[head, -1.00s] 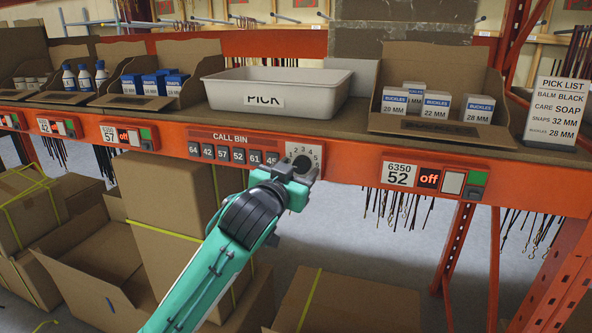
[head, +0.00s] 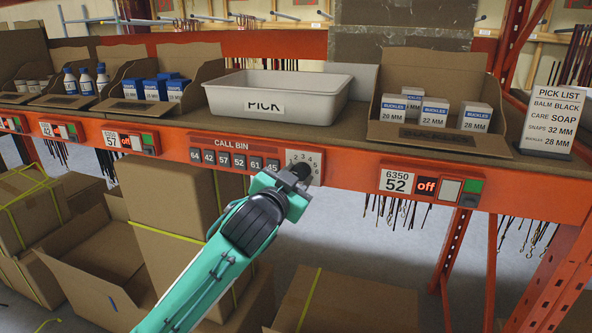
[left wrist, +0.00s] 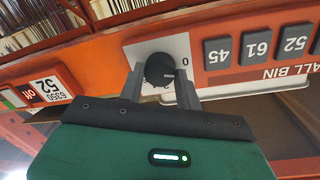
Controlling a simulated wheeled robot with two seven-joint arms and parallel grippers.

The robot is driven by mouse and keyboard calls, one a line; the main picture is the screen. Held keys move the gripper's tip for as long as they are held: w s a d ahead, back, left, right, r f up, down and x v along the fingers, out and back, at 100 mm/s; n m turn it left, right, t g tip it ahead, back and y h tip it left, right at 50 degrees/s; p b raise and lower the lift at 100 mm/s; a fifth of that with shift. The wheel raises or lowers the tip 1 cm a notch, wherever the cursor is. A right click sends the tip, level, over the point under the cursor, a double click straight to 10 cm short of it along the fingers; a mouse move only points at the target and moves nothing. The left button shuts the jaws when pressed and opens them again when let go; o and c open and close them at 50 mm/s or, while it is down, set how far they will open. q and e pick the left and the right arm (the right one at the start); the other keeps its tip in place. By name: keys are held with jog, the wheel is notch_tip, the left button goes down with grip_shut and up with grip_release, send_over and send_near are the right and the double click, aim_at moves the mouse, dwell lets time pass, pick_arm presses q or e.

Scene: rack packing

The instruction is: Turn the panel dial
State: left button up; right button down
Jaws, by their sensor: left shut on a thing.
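The panel dial is a black knob on a light numbered plate (head: 304,160) on the orange shelf beam, right of the CALL BIN buttons. In the left wrist view the dial (left wrist: 159,70) sits between the two grey fingers, with a pale pointer line toward the right. My left gripper (head: 297,181) reaches up from below and is shut on the dial. It covers the lower part of the plate in the head view. In the head view, the numbers 2 to 6 show along the plate's top and right. My right gripper is not in view.
Dark CALL BIN buttons (head: 233,160) line the beam left of the dial. A 6350 52 module (head: 397,182) with a red "off" display is to the right. Above stand a grey PICK tote (head: 225,99), a carton of buckle boxes (head: 440,140) and a pick list sign (head: 556,118).

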pick_arm(q)
jog(key=m+p, duration=0.3)
jog(key=shift+r+m, duration=0.25)
jog(key=shift+m, duration=0.05)
jog(key=m+p, duration=0.3)
jog(key=shift+m+y, duration=0.3)
jog(key=shift+y, duration=0.1)
jog(key=shift+d+f+m+p, duration=0.1)
jog(key=shift+f+m+p, duration=0.05)
jog(key=shift+m+p, duration=0.5)
jog(key=o, duration=1)
jog(key=shift+s, duration=0.1)
jog(key=shift+b+v, duration=1.95)
jog(key=shift+v, duration=4.9)
